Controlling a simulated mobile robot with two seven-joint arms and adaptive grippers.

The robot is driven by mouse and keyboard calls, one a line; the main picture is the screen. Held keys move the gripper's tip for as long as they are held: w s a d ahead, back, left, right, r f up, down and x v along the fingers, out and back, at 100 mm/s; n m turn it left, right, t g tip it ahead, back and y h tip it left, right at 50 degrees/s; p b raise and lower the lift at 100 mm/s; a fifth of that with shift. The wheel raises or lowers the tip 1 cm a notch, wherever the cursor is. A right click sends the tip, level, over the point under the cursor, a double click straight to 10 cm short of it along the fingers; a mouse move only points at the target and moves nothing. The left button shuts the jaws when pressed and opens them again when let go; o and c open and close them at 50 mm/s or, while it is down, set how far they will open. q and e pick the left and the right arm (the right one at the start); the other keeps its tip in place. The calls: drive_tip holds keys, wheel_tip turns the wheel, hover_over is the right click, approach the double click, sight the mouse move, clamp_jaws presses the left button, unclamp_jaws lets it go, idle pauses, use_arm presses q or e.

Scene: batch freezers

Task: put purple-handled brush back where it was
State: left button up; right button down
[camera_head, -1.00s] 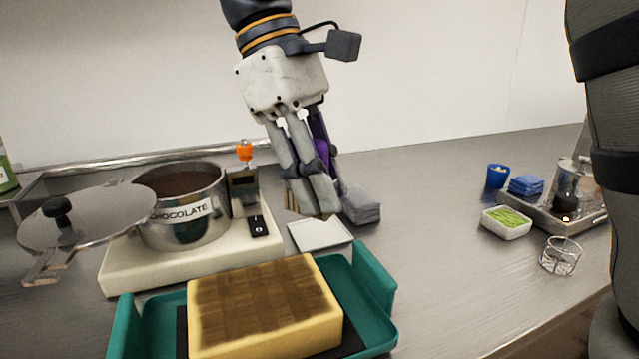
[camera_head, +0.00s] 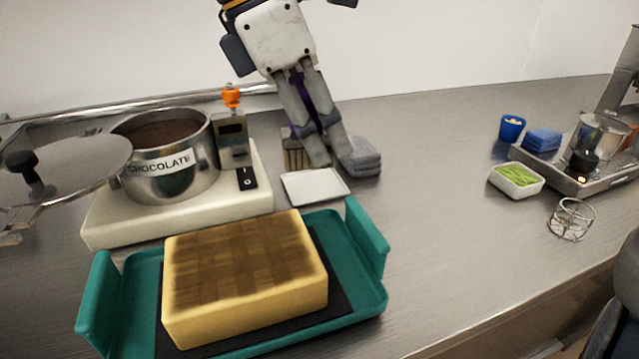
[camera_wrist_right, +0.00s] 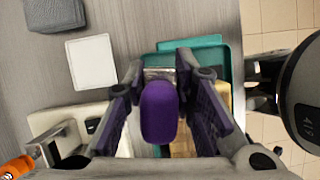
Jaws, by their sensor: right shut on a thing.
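The brush's purple handle (camera_wrist_right: 160,112) is between the fingers of my right gripper (camera_wrist_right: 163,80) in the right wrist view. In the head view that gripper (camera_head: 331,158) points down, shut on the handle, which shows as a purple strip between the fingers. Tan bristles (camera_head: 295,152) show just left of the fingertips, behind a white square plate (camera_head: 315,187). The fingers partly hide the brush, and I cannot tell whether the bristles touch the counter. The plate also shows in the right wrist view (camera_wrist_right: 93,62). My left gripper is not in view.
A grey folded cloth stack (camera_head: 362,158) stands close right of the gripper. A chocolate pot (camera_head: 165,185) on a cream warmer (camera_head: 105,225) is at left. A teal tray (camera_head: 370,240) with a yellow-sided cake (camera_head: 245,290) is in front.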

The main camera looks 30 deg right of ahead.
drive_tip(key=shift+n+t, duration=0.4)
drive_tip(key=shift+n, duration=0.5)
drive_tip(key=w+d+f, duration=0.2)
drive_tip(key=w+f, duration=0.1)
drive_tip(key=w+d+f, duration=0.3)
drive_tip(key=w, duration=0.1)
drive_tip(key=w+d+f, duration=0.2)
drive_tip(key=w+f, duration=0.1)
drive_tip(key=w, duration=0.1)
drive_tip(key=shift+d, duration=0.25)
drive_tip(key=shift+w+d+f, duration=0.1)
drive_tip(key=shift+w+f, duration=0.15)
drive_tip(key=shift+w+d+f, duration=0.1)
drive_tip(key=shift+f, duration=0.8)
drive_tip(key=shift+w+d+f, duration=0.1)
drive_tip(key=shift+f, duration=0.75)
drive_tip(key=shift+f, duration=0.1)
drive_tip(key=c, duration=1.7)
unclamp_jaws()
drive_tip(key=o, duration=0.4)
drive_tip(key=shift+f, duration=0.1)
drive_tip(key=shift+c, duration=0.2)
